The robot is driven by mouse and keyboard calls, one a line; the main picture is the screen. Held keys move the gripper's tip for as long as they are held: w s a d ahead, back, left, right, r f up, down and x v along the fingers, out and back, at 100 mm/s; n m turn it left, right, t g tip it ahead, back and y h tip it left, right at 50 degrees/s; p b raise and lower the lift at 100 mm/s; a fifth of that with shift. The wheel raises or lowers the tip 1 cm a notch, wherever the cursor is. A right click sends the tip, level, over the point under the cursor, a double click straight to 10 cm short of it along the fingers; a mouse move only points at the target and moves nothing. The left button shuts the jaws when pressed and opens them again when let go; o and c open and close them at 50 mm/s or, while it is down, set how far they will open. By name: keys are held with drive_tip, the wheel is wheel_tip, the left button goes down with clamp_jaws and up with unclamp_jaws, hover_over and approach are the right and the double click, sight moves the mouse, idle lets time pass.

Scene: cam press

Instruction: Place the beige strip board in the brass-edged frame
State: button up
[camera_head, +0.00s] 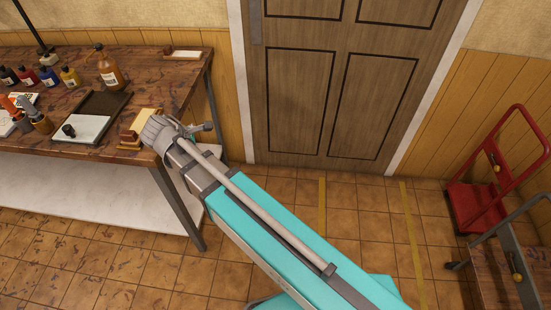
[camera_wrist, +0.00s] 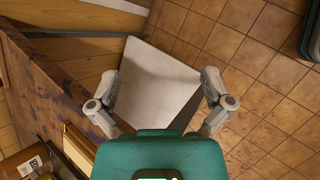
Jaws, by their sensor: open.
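In the head view, a pale yellow-beige piece (camera_head: 146,118) lies near the right front edge of the bench, partly hidden by my arm. I cannot tell whether it is the strip board or part of the frame. A brass-coloured edge (camera_wrist: 80,138) shows at the lower left of the wrist view, apart from my fingers, and may belong to the frame. A pale strip in a wooden holder (camera_head: 185,54) lies at the bench's back right corner. My gripper (camera_wrist: 160,78) is open and empty, beyond the bench's right edge, with a white lower shelf below it.
The wooden bench (camera_head: 165,80) holds several small bottles, a brown bottle (camera_head: 109,68), a dark tray (camera_head: 104,103) and a white plate with a black knob (camera_head: 84,129). A red trolley (camera_head: 478,203) stands at the right. The floor before the door is clear.

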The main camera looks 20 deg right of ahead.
drive_tip(key=s+d+f+m+g+y, duration=0.2)
drive_tip(key=s+d+m, duration=0.3)
drive_tip(key=d+m, duration=0.3)
drive_tip(key=s+d+f+m+g+y, duration=0.2)
drive_tip(key=s+d+m, duration=0.3)
drive_tip(key=d+m, duration=0.4)
drive_tip(key=d+g+y, duration=0.1)
drive_tip(key=d, duration=0.3)
drive_tip(key=shift+d+m+y, duration=0.3)
drive_tip(key=shift+d+y, duration=0.1)
